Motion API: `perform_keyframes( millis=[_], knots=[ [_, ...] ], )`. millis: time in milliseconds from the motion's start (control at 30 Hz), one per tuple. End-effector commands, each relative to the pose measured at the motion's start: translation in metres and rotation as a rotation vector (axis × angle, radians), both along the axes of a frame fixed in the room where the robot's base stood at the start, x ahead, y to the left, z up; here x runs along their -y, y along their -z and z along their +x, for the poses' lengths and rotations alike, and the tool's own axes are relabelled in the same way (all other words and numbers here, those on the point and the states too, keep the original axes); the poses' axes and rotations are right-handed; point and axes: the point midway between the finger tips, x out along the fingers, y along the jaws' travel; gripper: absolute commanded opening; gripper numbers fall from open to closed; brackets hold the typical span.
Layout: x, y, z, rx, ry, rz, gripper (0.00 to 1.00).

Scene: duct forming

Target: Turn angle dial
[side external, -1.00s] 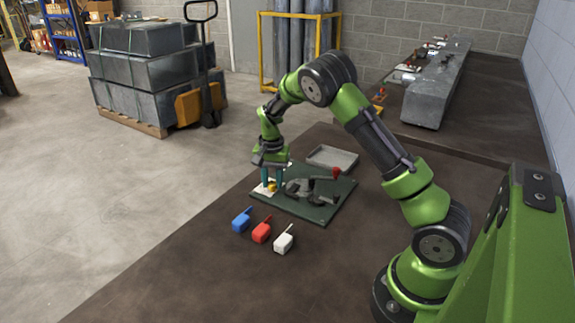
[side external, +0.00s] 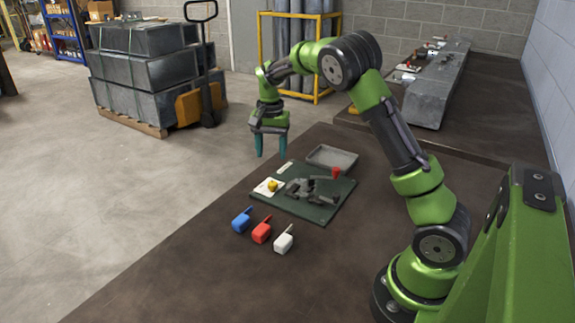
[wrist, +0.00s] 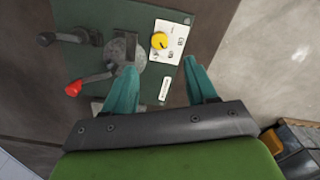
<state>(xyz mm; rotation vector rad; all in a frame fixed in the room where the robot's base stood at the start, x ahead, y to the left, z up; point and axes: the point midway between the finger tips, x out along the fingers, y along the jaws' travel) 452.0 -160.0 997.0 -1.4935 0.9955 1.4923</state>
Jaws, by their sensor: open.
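The yellow angle dial (side external: 272,185) sits on a white plate (side external: 262,190) at the left corner of the dark green board (side external: 303,211). In the wrist view the dial (wrist: 159,40) shows on its white plate (wrist: 171,29), with a small pointer on it and marks beside it. In the wrist view my gripper (wrist: 166,78) is open, and the dial lies ahead of the gap between the fingers, not touched.
A grey bending device (side external: 305,188) with a red-knobbed handle (side external: 336,172) stands on the board beside the dial. A grey tray (side external: 332,156) lies behind. Blue (side external: 241,222), red (side external: 262,232) and white (side external: 283,241) handled blocks lie in front. The table's near area is bare.

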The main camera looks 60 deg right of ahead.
Motion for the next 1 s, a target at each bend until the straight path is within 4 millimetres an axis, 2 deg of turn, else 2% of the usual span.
perform_keyframes(
  millis=[33, 200, 400, 833, 933, 1000],
  knots=[
    [0.001, -0.014, 0.001, 0.005, 0.001, -0.001, 0.57],
    [0.001, -0.046, 0.000, 0.003, 0.001, -0.002, 0.57],
    [0.001, -0.064, 0.000, 0.001, 0.003, 0.000, 0.57],
    [0.002, -0.067, 0.001, 0.007, -0.014, -0.010, 0.57],
    [0.003, -0.053, -0.004, 0.004, -0.057, -0.015, 0.57],
    [-0.005, -0.050, -0.012, 0.022, -0.103, -0.002, 0.57]
  ],
)
